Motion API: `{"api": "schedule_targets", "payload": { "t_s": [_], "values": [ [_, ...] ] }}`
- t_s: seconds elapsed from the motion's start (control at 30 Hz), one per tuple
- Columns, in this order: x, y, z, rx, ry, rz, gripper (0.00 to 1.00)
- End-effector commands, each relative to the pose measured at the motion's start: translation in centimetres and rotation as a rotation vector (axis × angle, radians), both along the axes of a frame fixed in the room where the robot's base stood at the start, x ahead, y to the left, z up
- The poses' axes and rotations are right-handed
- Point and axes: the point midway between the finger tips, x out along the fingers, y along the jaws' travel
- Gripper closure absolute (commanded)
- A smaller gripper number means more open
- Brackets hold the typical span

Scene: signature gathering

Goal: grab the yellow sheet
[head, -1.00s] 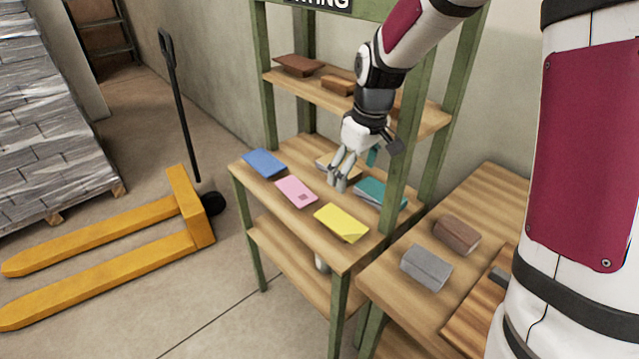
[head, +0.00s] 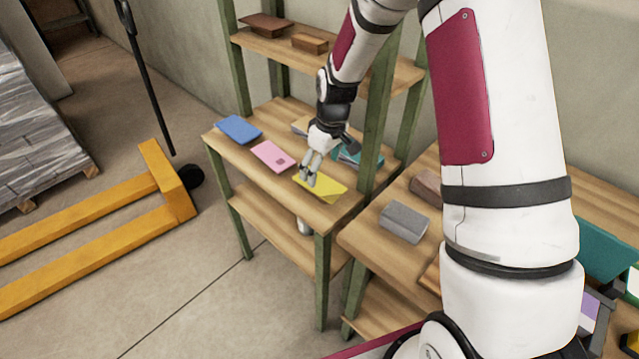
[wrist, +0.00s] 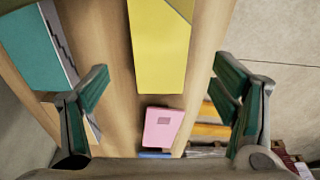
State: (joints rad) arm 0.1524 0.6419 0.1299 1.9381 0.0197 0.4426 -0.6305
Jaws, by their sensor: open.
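The yellow sheet (head: 326,190) lies flat on the middle shelf near its front right end, with one corner in a darker shade. In the wrist view the yellow sheet (wrist: 160,48) lies between and beyond the fingers, cut off by the top edge. My gripper (head: 307,181) is over the left end of the sheet in the head view, fingers pointing down. In the wrist view my gripper (wrist: 165,92) is open, with its two fingers wide apart and nothing between them. I cannot tell whether the fingertips touch the sheet or shelf.
A pink sheet (head: 272,156) and a blue one (head: 238,129) lie to the left on the same shelf. A teal stack (head: 362,158) lies behind, near a green post (head: 378,110). A grey block (head: 404,222) sits on the neighbouring table. A yellow pallet jack (head: 165,180) stands left.

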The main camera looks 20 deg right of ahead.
Motion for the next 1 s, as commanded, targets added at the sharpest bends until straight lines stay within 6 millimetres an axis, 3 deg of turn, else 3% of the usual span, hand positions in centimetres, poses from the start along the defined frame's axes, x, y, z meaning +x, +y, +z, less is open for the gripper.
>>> {"api": "schedule_targets", "payload": {
  "t_s": [0.3,0.6,0.67,0.8,1.0],
  "values": [
    [0.3,0.3,-4.0,0.0,0.002,0.0,0.2],
    [0.4,0.3,-4.5,0.0,0.0,0.0,0.2],
    [0.4,0.3,-4.5,0.0,0.0,0.0,0.29],
    [0.4,0.3,-4.5,0.0,0.0,0.0,0.61],
    [0.4,0.3,-4.5,0.0,0.0,0.0,0.61]
  ]
}}
